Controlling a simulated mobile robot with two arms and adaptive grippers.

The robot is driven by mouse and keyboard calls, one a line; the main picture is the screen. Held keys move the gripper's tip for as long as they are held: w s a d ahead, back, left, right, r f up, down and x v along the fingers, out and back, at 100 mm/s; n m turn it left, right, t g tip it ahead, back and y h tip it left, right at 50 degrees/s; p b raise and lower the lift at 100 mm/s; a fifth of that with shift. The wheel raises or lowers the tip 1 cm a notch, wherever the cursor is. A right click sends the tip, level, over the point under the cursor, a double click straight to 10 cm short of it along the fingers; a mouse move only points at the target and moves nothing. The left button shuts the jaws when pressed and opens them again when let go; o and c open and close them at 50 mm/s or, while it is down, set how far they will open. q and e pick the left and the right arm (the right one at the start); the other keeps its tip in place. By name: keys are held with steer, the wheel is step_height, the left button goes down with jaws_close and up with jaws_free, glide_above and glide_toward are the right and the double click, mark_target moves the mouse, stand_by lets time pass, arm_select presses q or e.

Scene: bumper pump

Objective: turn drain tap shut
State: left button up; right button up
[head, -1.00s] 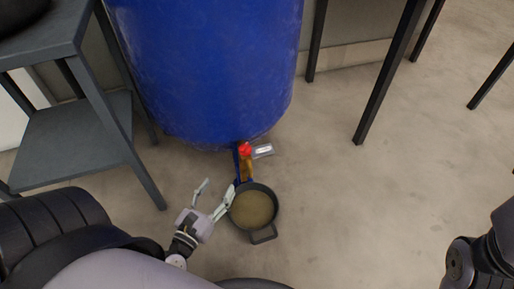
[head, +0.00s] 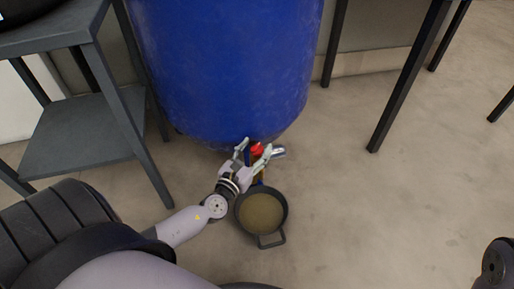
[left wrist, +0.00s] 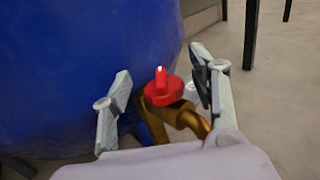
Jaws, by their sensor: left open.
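The drain tap is a brass pipe (left wrist: 180,120) with a red knob (left wrist: 164,88) on top, low at the front of the blue barrel (head: 228,65). The red knob also shows in the head view (head: 257,149). My left gripper (head: 254,152) is open at the tap. In the left wrist view its fingers (left wrist: 160,88) stand apart on either side of the red knob, with gaps and no contact visible. The tap's outlet is partly hidden by my gripper in the head view. My right gripper is not in view.
A dark pan (head: 285,208) with brownish liquid stands on the floor below the tap, close to my left gripper. A small shiny metal thing (head: 279,152) is right of the tap. A grey shelf (head: 80,145) stands at left. Floor at right is clear up to dark legs.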

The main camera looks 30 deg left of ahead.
arm_select(q)
steer(key=shift+w, duration=0.65)
steer(key=shift+c, duration=0.5)
